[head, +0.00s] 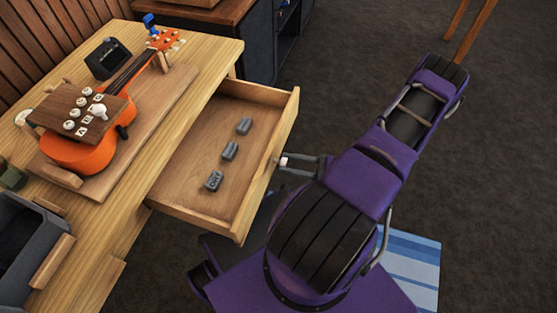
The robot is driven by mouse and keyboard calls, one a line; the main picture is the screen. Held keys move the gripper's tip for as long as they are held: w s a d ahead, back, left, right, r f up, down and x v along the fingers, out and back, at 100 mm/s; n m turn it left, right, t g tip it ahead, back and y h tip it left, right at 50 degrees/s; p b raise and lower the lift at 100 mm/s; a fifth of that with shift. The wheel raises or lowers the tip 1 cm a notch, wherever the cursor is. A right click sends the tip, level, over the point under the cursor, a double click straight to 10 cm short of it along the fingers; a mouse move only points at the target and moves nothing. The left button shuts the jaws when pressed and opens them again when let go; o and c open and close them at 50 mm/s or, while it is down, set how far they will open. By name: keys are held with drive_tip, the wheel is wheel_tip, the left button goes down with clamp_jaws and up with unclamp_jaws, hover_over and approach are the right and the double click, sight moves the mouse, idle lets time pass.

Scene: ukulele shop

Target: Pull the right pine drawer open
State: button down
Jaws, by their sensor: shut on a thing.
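The right pine drawer (185,190) stands well out from under the pine workbench (205,90), so its inside shows. Several small grey blocks (229,151) lie in a row on its floor. My gripper (284,162) is at the outer side of the drawer front (268,165), about halfway along it. It is shut on the drawer's handle, which is mostly hidden by the fingers; a small pale part shows at the fingertips. My purple arm reaches in from the right and hides part of the floor.
An orange ukulele (85,150) lies on a wooden board on the bench, with a tuner box (108,59) beside it. A grey bin (22,250) sits at the lower left. A dark cabinet (262,40) stands behind. A blue striped mat (415,265) lies on the open dark floor.

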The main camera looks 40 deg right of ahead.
drive_tip(key=shift+s, duration=0.35)
drive_tip(key=shift+c, duration=2.4)
unclamp_jaws()
drive_tip(key=shift+d, duration=0.1)
drive_tip(key=b+v, duration=0.1)
drive_tip(key=v, duration=1.6)
drive_tip(key=shift+d+b, duration=0.2)
drive_tip(key=shift+b, duration=0.15)
